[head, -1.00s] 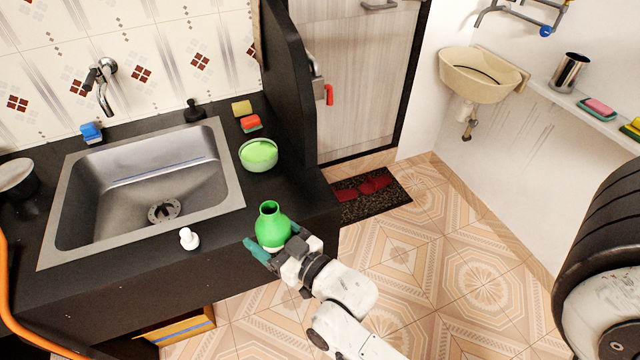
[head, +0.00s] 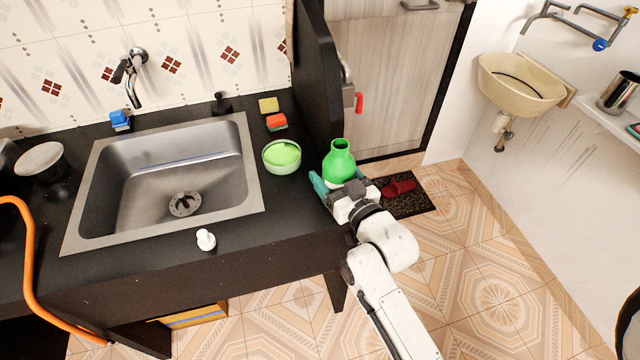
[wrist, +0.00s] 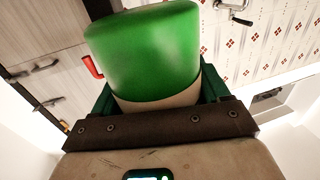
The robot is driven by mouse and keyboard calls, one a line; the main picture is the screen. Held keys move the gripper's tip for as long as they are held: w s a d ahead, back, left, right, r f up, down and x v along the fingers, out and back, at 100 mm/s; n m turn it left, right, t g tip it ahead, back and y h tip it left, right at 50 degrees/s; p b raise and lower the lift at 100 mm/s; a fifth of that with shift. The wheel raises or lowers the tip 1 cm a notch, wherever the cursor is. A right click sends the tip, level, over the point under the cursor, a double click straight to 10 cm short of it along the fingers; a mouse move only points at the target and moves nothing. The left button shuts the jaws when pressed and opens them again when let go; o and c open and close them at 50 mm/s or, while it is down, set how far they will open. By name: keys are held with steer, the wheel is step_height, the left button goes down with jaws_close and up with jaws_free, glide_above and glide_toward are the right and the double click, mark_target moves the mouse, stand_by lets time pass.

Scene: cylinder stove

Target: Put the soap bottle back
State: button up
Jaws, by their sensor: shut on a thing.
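The green soap bottle (head: 340,163), with an open neck and a pale base, is held upright in my gripper (head: 339,183). My teal fingers are shut around its lower part, at the right end of the black counter (head: 285,215). In the wrist view the bottle (wrist: 150,45) fills the middle between the fingers, with its cream band just above the gripper (wrist: 155,100). Whether its base touches the counter is hidden by my gripper. A small white pump-like piece (head: 205,239) stands on the counter in front of the sink.
A green bowl (head: 281,157) sits left of the bottle, with a red-orange sponge (head: 276,122) and a yellow sponge (head: 268,105) behind it. The steel sink (head: 150,170) fills the counter's middle. A dark upright panel (head: 318,75) stands behind the bottle.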

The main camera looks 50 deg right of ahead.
steer(key=w+f, duration=0.2)
steer(key=w+d+f, duration=0.1)
steer(key=f, duration=0.1)
steer(key=w+f, duration=0.2)
steer(key=shift+w+d+f, duration=0.2)
steer(key=shift+w+d, duration=0.15)
steer(key=shift+f, duration=1.45)
steer(key=shift+f, duration=0.15)
steer(key=o, duration=1.3)
steer(key=shift+c, duration=0.2)
